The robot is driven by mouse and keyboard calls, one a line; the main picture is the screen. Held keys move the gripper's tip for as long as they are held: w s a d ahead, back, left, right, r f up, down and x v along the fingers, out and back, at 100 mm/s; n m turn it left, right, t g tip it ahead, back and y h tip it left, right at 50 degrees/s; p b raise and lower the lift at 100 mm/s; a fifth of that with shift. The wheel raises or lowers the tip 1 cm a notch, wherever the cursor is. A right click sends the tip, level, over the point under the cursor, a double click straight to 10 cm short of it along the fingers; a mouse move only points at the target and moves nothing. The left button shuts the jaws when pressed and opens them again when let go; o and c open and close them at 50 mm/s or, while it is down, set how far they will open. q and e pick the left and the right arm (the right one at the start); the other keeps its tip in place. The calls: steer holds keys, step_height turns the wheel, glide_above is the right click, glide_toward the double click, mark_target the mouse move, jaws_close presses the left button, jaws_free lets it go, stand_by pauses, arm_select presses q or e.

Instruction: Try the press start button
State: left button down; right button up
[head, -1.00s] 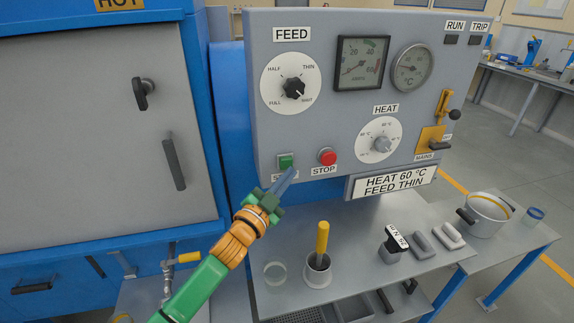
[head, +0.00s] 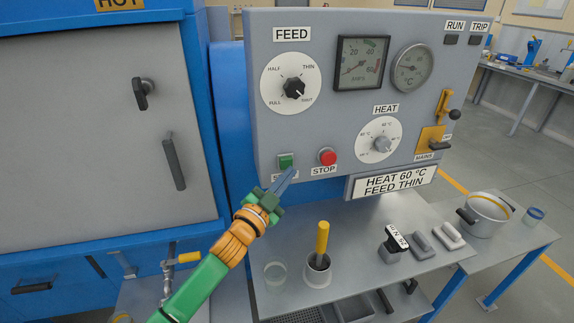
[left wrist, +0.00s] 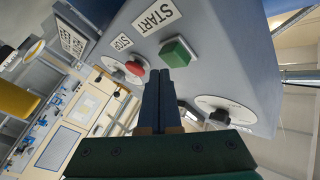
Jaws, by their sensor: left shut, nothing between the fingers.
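The green start button (head: 286,161) sits at the lower left of the grey control panel (head: 350,120). It also shows in the left wrist view (left wrist: 176,52), beside the START label (left wrist: 157,16). The red stop button (head: 327,157) is to its right in the head view. My left gripper (head: 289,175) is shut and empty, its fingertips just below and in front of the start button. In the left wrist view the closed fingers (left wrist: 158,85) point toward the panel close to the button; I cannot tell whether they touch it. My right gripper is not in view.
Above are the black feed knob (head: 293,88), the heat dial (head: 381,144) and two gauges. The yellow mains lever (head: 443,103) is at the right. A bench (head: 355,225) below holds a yellow-handled tool in a cup (head: 318,270) and a glass. A pot (head: 485,217) stands at right.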

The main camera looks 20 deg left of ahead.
arm_select(q)
steer(key=shift+w+a, duration=0.2)
steer(key=shift+w, duration=0.1)
steer(key=shift+w+a, duration=0.25)
steer(key=shift+w, duration=0.15)
stand_by(0.7)
stand_by(0.5)
steer(key=shift+s+d, duration=0.5)
steer(key=shift+s, duration=0.25)
steer(key=s+d, duration=0.1)
steer(key=s+d+p, duration=0.1)
steer(key=s+p, duration=0.1)
steer(key=s, duration=0.1)
steer(key=shift+s+d, duration=0.1)
steer(key=shift+d, duration=0.3)
